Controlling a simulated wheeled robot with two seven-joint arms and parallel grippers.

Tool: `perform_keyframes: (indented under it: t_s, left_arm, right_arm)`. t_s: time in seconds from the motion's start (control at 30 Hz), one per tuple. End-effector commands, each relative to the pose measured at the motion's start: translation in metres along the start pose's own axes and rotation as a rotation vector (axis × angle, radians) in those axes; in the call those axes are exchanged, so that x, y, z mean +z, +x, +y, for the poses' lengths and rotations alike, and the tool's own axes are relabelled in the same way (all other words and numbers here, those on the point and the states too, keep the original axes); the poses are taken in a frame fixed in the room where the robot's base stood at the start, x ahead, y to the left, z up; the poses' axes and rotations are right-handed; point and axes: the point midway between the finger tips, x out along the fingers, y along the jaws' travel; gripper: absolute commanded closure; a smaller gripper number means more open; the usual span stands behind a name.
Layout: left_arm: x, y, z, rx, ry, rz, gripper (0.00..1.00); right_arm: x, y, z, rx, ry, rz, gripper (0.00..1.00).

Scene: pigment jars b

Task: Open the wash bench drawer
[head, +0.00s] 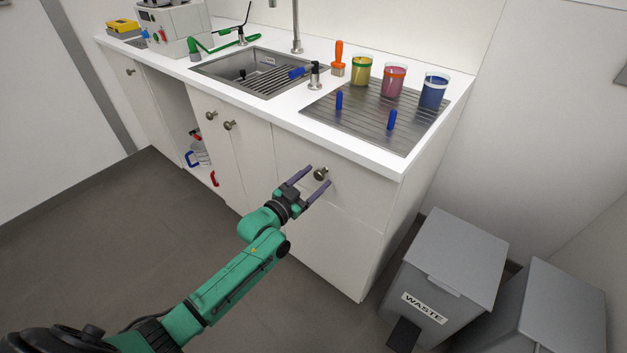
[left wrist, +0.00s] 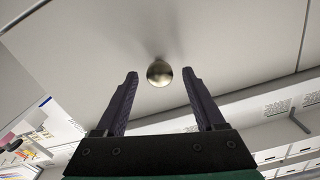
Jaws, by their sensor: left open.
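The wash bench drawer (head: 348,190) is a white front under the right end of the worktop, and it looks closed. Its round metal knob (head: 321,174) shows near the drawer's middle. My left gripper (head: 318,177) is open in front of the drawer, with its two purple fingers pointing at the front and the knob near their tips. In the left wrist view the knob (left wrist: 160,73) lies between and just beyond the fingertips of the left gripper (left wrist: 160,78). I cannot tell whether either finger touches it. My right gripper is not in view.
The worktop holds a sink (head: 225,73), a ribbed drainboard (head: 350,122) and jars of yellow (head: 361,72), pink (head: 393,82) and blue (head: 433,93) pigment. A grey waste bin (head: 455,262) stands right of the bench. Floor in front of the bench is clear.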

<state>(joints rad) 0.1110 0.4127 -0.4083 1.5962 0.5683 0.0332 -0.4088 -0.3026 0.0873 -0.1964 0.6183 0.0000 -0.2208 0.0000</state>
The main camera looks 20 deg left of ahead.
Motion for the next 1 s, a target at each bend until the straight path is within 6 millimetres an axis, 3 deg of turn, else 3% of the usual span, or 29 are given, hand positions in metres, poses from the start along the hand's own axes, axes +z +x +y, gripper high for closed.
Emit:
perform_keyframes:
  t_s: [0.07, 0.23, 1.0]
  left_arm:
    - [0.000, 0.000, 0.000, 0.000, 0.000, 0.000, 0.33]
    - [0.000, 0.000, 0.000, 0.000, -0.001, 0.000, 0.98]
    - [0.001, -0.001, 0.000, 0.000, -0.002, -0.001, 1.00]
  right_arm:
    - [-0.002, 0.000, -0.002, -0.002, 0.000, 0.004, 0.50]
    - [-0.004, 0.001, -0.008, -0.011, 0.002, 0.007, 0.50]
    - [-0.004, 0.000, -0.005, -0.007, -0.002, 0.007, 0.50]
